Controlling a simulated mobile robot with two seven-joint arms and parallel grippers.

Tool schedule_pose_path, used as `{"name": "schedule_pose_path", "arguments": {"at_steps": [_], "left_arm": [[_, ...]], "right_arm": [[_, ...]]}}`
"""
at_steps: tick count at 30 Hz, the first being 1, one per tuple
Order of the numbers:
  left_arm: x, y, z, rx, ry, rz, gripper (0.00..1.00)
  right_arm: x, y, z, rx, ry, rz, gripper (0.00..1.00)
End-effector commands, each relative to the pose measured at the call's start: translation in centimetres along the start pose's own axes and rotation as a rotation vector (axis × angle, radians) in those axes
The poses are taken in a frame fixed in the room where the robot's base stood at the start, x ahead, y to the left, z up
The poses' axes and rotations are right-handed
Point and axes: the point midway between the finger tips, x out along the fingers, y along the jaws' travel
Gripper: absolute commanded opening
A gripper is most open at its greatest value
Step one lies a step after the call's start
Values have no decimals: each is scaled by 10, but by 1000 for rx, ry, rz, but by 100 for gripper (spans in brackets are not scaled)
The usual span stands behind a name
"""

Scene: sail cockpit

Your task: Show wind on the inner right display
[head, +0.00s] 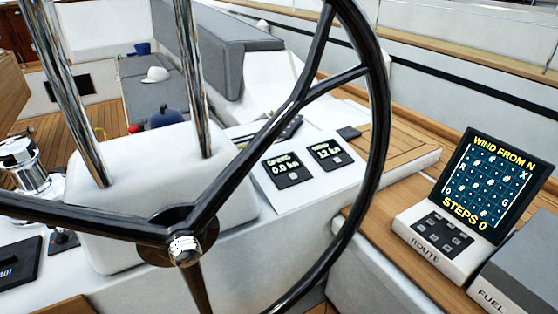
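Two small dark displays sit side by side on the white console panel right of the wheel hub. The inner one (287,170), nearer the hub, reads SPEED and 0.0 kn. The outer one (330,154) reads about 12 kn; its top word is too small to read surely. Each has a small grey button below its screen: the inner button (293,177) and the outer button (336,160). Neither of my grippers is in view.
A black steering wheel (377,110) stands in front of the console; its rim passes right of the displays. A route unit (480,185) reading WIND FROM N and STEPS 0 stands at right, beside a grey FUEL box (525,270). A winch (28,165) stands left.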

Motion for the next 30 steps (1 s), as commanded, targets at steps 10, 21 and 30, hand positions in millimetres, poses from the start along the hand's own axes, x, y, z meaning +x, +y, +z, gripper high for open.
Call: {"name": "schedule_pose_path", "arguments": {"at_steps": [10,21,30], "left_arm": [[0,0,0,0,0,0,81],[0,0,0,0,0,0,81],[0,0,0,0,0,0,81]], "right_arm": [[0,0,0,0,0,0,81],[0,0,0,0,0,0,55],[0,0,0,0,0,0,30]]}}
